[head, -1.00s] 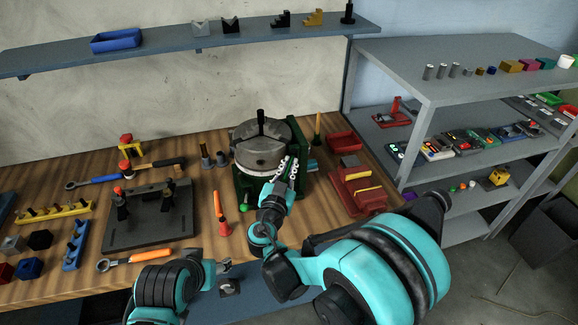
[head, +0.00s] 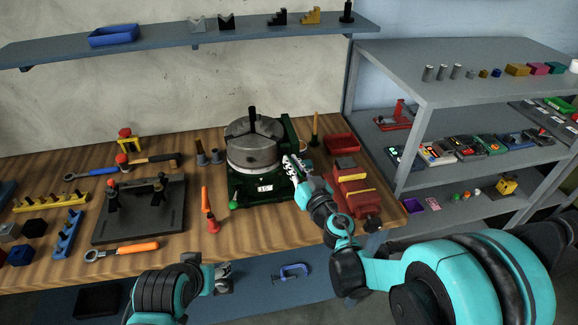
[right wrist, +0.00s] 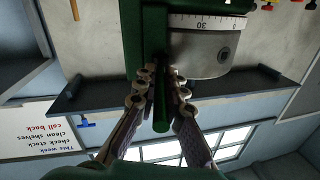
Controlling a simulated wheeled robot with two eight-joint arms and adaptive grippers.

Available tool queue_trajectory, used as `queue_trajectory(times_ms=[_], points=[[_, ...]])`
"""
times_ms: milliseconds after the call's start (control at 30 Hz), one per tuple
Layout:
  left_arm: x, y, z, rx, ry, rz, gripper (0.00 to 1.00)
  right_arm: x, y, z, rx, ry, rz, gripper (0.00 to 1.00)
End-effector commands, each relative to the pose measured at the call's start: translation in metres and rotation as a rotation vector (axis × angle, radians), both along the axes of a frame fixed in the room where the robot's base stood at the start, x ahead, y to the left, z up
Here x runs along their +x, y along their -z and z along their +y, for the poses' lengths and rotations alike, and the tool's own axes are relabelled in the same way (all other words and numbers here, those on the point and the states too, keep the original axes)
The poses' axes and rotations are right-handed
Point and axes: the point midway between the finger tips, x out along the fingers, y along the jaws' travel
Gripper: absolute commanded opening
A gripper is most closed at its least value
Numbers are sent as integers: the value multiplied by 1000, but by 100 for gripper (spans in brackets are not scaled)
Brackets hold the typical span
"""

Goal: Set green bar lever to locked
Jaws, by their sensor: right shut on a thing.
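A rotary table with a grey round chuck (head: 252,150) and a dark green base sits at the back middle of the bench. In the right wrist view, its graduated grey dial (right wrist: 205,45) shows beside the green body. A dark green bar lever (right wrist: 162,112) runs between the fingers of my right gripper (right wrist: 158,88), which is shut on it. In the head view my right gripper (head: 291,168) is at the right side of the rotary table, and the lever is hidden there. My left gripper (head: 222,277) is low, in front of the bench edge; its jaws are too small to read.
A red vise (head: 350,190) stands close to the right of my right gripper. A red and orange screwdriver-like tool (head: 210,215) and a black fixture plate (head: 140,215) lie to the left. A blue clamp (head: 292,272) is below the bench front. Grey shelves (head: 460,80) stand at the right.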

Motion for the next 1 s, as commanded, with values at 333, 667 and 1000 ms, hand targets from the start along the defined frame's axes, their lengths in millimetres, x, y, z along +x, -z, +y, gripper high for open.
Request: queue_trajectory(times_ms=[333,667,1000], points=[[0,3,0,0,0,0,54,4,0,-8,-1,-132,0,0],[0,4,0,0,0,0,54,5,0,-8,-1,-155,-1,0],[0,4,0,0,0,0,54,5,0,-7,0,-154,0,31]])
